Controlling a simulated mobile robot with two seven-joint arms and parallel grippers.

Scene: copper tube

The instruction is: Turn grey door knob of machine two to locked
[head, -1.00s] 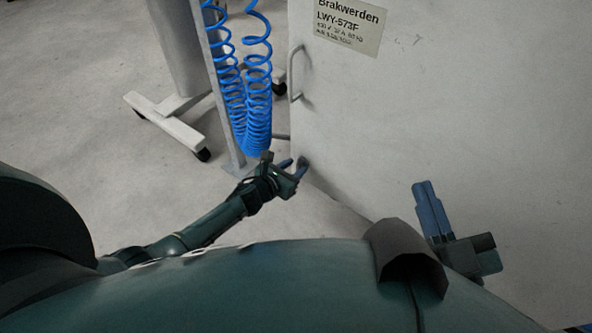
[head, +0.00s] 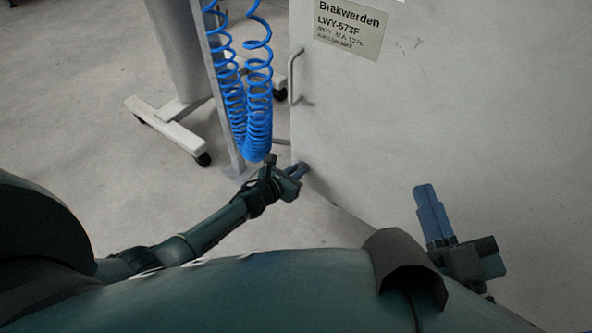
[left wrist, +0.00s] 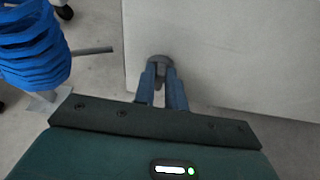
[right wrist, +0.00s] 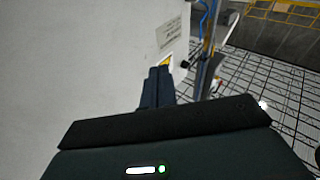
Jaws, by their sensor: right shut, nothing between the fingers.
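The grey door knob (left wrist: 159,61) sits low on the pale machine door near its left edge, seen in the left wrist view. My left gripper (left wrist: 161,77) has one blue finger on each side of the knob's narrow grip and appears shut on it. In the head view my left gripper (head: 298,170) is at the door's lower left corner and mostly hides the knob. My right gripper (head: 428,205) is shut and empty, in front of the machine at the lower right. Its fingers also show together in the right wrist view (right wrist: 160,72).
The pale machine (head: 470,120) fills the right side, with a bar handle (head: 293,75) and a label plate (head: 349,27) above the knob. Blue coiled hoses (head: 258,120) hang beside a post (head: 222,110) just left of my left gripper. A wheeled stand (head: 170,125) is farther left.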

